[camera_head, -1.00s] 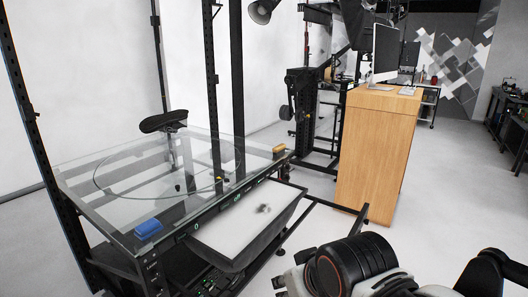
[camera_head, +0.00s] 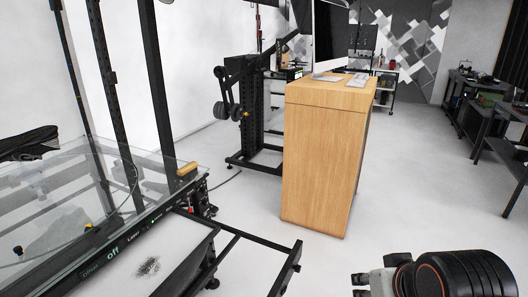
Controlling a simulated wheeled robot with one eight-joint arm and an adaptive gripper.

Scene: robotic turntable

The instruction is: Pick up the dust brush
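A small tan, wood-coloured block-like thing (camera_head: 187,168) lies on the far right corner of the glass-topped turntable table (camera_head: 60,190). It may be the dust brush, but bristles cannot be made out. My arm shows at the lower right, with a black, red-ringed joint. What looks like my gripper's end (camera_head: 359,286) shows small at the bottom edge, far to the right of the tan thing and apart from it. Its fingers are too small and cut off to tell their opening. It touches nothing that I can see.
A pale tray (camera_head: 150,262) with a dark speckled patch juts from the table's front. A black frame bar (camera_head: 270,262) reaches out over the floor. A wooden cabinet (camera_head: 325,150) stands ahead. The floor to its right is open, with dark benches (camera_head: 500,140) beyond.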

